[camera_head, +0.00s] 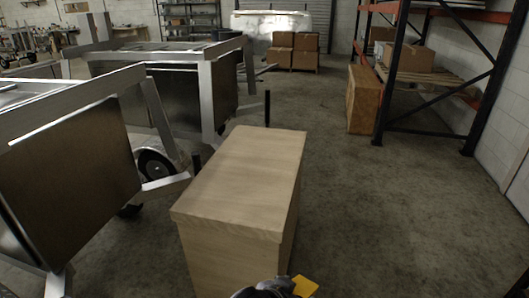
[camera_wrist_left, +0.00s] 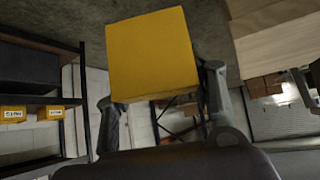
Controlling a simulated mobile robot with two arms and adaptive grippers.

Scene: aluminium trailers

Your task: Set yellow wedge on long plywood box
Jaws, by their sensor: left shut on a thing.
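The long plywood box (camera_head: 243,172) stands on the floor in the middle of the head view, its flat top bare. A wooden surface that looks like part of it shows at the upper right of the left wrist view (camera_wrist_left: 282,35). The yellow wedge (camera_wrist_left: 152,55) is between the two fingers of my left gripper (camera_wrist_left: 159,88), which is shut on it. In the head view my left gripper (camera_head: 272,289) is only partly seen at the bottom edge, with a corner of the wedge (camera_head: 304,287) beside the box's near end. My right gripper is not in view.
Aluminium trailers (camera_head: 170,58) stand left of the box, one with a wheel (camera_head: 156,166) near it. A rack (camera_head: 430,75) with orange beams and a smaller wooden crate (camera_head: 363,98) stand at the right. The floor (camera_head: 385,210) right of the box is clear.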

